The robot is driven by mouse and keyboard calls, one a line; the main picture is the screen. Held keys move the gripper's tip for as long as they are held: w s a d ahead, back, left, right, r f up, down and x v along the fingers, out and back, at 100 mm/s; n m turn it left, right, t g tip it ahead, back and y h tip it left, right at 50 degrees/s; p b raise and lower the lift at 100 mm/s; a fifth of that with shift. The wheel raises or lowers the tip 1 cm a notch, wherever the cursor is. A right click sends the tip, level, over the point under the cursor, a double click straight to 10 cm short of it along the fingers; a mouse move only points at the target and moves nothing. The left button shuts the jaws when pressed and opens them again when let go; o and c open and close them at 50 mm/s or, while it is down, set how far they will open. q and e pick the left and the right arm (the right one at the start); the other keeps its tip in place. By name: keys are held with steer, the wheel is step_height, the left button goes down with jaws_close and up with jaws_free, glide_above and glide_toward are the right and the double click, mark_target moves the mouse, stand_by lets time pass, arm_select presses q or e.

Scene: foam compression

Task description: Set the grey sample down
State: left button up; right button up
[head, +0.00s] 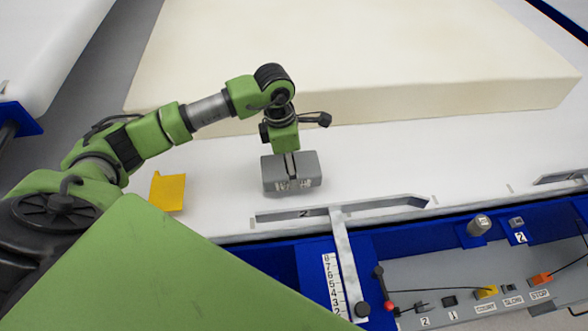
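The grey sample (308,172) is a small block with white markings low on its front face, over the white table surface. My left gripper (291,168) points down onto it from above. One dark finger lies against the block's front face; the other finger is hidden behind it. The gripper looks shut on the sample. The block sits level, and I cannot tell whether its underside touches the white surface. My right gripper is not in view.
A large cream foam slab (380,65) lies behind the sample. A yellow piece (168,191) lies to the left. In front are a grey slotted rail (300,215), a white scale (335,285) and a blue-framed control panel (450,300). The white surface (420,155) right of the sample is clear.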

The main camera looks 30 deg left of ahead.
arm_select(q)
steer(key=shift+w+d+f, duration=0.2)
steer(key=shift+w+f, duration=0.05)
steer(key=shift+f, duration=0.15)
step_height(320, 180, down, 3)
steer(key=shift+p, duration=0.9)
steer(key=shift+f+b, duration=0.35)
steer(key=o, duration=1)
steer(key=shift+r, duration=0.1)
